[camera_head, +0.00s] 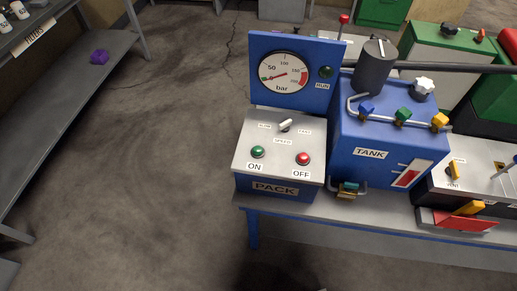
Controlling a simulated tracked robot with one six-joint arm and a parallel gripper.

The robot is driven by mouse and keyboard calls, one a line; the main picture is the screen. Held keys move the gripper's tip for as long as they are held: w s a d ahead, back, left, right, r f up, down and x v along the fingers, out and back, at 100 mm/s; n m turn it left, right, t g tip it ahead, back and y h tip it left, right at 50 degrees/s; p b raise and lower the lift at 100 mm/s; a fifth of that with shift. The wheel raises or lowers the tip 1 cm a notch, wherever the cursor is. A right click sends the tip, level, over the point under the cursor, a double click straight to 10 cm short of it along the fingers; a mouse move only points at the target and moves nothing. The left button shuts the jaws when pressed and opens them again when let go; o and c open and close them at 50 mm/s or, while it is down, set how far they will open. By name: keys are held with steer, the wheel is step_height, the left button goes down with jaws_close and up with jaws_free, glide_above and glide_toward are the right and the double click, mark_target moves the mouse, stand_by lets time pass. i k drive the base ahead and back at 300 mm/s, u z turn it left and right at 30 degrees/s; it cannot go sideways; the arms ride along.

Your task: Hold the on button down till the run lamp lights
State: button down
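The green ON button (258,152) sits on the sloped grey top of the blue PACK box (279,189), at its left. The red OFF button (303,158) is to its right. The RUN lamp (325,72) is dark green and looks unlit, on the upright blue panel behind. The round bar gauge (284,73) is left of the lamp, with its red needle pointing left and slightly down, near the low end. Nothing covers the ON button. My gripper is not in view, so whether it is open or shut does not show.
A speed switch (286,125) sits above the buttons. The blue TANK (371,154), with coloured valves and a dark cylinder (374,66), stands close on the right. More equipment fills the far right. A grey shelf (70,95) is at left. Open floor (165,160) lies between.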

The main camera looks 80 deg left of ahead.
mark_target(257, 150)
steer(key=u, duration=0.05)
steer(key=k, duration=1.95)
steer(key=u, duration=1.95)
steer(key=i, duration=0.8)
steer(key=u, duration=0.05)
